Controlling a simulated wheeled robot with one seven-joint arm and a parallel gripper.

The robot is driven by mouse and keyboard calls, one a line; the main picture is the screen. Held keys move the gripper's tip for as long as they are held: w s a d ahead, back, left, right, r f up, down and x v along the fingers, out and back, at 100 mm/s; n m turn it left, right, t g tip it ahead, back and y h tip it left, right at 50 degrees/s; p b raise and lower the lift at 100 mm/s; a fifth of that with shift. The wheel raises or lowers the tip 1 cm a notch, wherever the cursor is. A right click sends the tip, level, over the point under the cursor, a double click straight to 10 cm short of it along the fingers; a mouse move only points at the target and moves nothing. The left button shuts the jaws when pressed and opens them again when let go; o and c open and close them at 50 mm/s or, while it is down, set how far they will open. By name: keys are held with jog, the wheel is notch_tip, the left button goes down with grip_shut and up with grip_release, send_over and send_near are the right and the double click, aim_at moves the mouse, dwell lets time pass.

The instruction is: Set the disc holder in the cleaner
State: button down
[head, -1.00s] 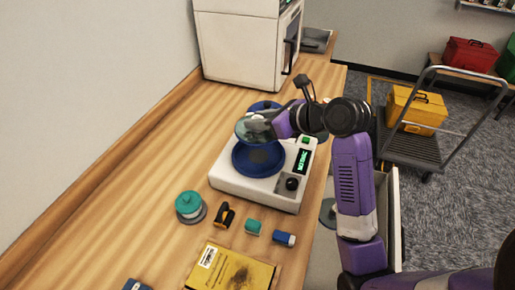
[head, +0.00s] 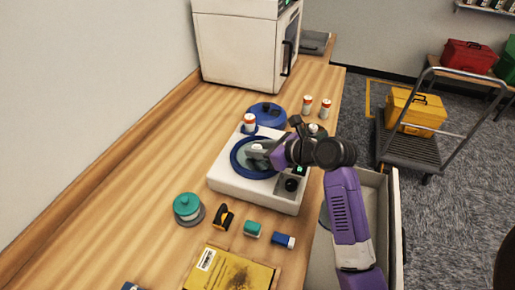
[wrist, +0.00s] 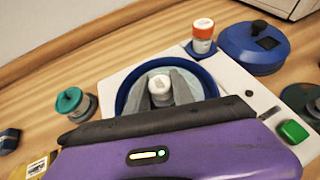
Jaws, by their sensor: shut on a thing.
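The cleaner (head: 232,185) is a white box with a round blue bowl (head: 236,148) on top; the bowl's blue rim (wrist: 128,98) also shows in the wrist view. The disc holder is a pale grey-green disc (head: 246,167) with a white central knob (wrist: 160,90). It lies about level inside the bowl's rim. My gripper (head: 257,151) is shut on the knob, with a grey finger on either side in the wrist view (wrist: 161,84). The fingers hide part of the disc, so I cannot tell whether it rests on the bowl's bottom.
A blue lid (head: 266,112) lies behind the cleaner. An orange-capped vial (head: 249,123) stands at its back corner, two more (head: 307,104) at the table's right edge. A teal-topped spool (head: 187,207), small items and a yellow book (head: 232,270) lie in front. An open drawer (head: 380,215) is at right.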

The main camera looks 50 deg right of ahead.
jog(key=c, duration=1.1)
grip_release()
jog(key=shift+f, duration=0.1)
jog(key=v, duration=1.2)
